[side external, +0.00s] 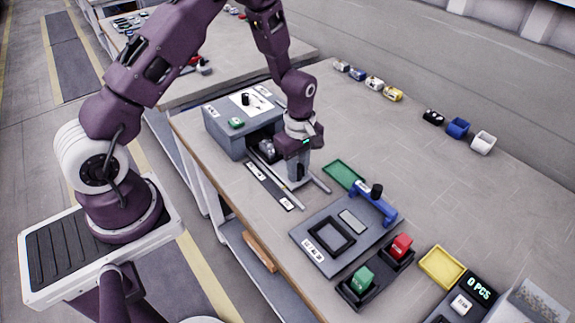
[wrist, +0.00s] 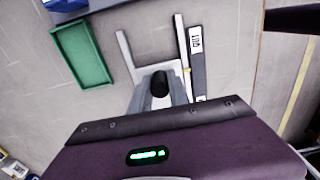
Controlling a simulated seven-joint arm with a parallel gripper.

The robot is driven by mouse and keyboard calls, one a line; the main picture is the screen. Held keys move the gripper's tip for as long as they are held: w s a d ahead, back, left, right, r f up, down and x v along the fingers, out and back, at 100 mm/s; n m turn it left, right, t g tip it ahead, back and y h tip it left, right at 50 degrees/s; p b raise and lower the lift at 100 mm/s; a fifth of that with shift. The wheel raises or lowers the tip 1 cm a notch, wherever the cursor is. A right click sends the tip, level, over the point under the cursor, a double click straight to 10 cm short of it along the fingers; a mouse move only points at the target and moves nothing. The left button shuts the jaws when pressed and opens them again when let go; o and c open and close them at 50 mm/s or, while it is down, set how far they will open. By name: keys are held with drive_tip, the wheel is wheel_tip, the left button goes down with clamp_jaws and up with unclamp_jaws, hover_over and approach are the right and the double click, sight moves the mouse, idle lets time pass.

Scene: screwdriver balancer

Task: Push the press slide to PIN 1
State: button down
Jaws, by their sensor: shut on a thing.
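The grey press (side external: 240,128) stands at the back left of the bench, with two pale rails (side external: 319,182) running out from its open front. The press slide shows in the wrist view as a pale plate (wrist: 148,72) between the rails, out in front of the press. My gripper (side external: 298,182) is low over the slide. In the wrist view its grey fingers are shut on the slide's black knob (wrist: 160,84). A dark label strip (side external: 268,186) lies beside the rails; one label reads OUT (wrist: 195,40). The PIN 1 mark is not legible.
A green tray (side external: 343,174) lies close to the right of the rails. A grey fixture plate (side external: 318,250) with a blue clamp (side external: 373,205) stands in front. Red (side external: 401,246) and green (side external: 362,279) blocks and a yellow tray (side external: 441,266) are farther right.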

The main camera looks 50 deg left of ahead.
sight(279, 158)
drive_tip(key=shift+a, duration=4.2)
drive_tip(key=shift+d, duration=0.25)
drive_tip(key=c, duration=1.2)
unclamp_jaws()
drive_tip(key=shift+o, duration=0.2)
